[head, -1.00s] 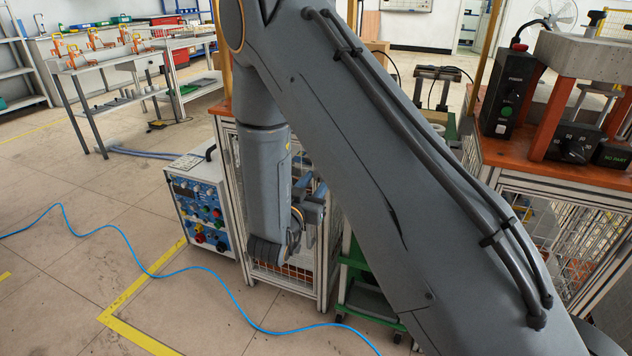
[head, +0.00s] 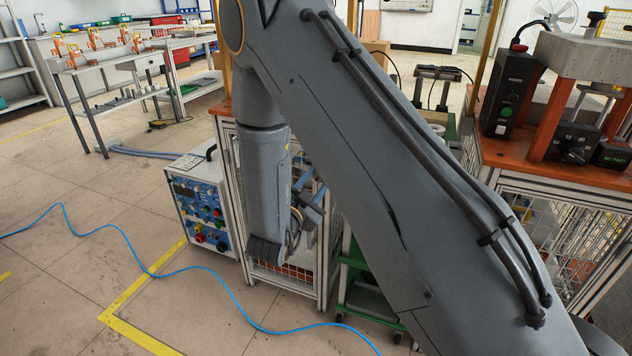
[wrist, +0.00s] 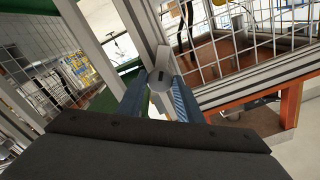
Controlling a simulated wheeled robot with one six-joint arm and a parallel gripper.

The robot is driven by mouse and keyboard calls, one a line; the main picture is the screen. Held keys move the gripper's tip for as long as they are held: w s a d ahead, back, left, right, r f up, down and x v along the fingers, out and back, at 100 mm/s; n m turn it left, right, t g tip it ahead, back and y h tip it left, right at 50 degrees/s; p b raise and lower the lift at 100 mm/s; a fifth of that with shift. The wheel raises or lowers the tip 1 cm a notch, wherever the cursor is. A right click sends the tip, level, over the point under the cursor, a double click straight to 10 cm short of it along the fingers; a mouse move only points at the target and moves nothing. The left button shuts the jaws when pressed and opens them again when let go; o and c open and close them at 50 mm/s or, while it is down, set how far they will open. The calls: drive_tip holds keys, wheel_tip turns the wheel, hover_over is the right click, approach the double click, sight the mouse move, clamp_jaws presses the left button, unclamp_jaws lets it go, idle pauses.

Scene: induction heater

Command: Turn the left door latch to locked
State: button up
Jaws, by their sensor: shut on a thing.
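The door latch (wrist: 160,78) shows in the wrist view as a grey rounded piece with a dark slot, against a pale metal door frame post (wrist: 146,35). My gripper (wrist: 159,92) has its two blue fingers on either side of the latch and is shut on it. The latch's exact turn angle is hard to read. In the head view my gripper (head: 312,200) is partly seen beside the caged cabinet (head: 328,262), and my arm hides the latch there.
Wire mesh panels (wrist: 265,30) and an orange-edged shelf (wrist: 290,103) lie close by. A control box (head: 203,205) stands left of the cabinet.

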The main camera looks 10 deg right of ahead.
drive_tip(key=m+b, duration=0.2)
drive_tip(key=m, duration=0.9)
drive_tip(key=shift+m, duration=0.4)
idle(0.3)
drive_tip(key=o, duration=1)
drive_tip(key=shift+r, duration=0.1)
drive_tip(key=v, duration=0.7)
drive_tip(key=shift+s+a, duration=0.2)
drive_tip(key=shift+s, duration=0.1)
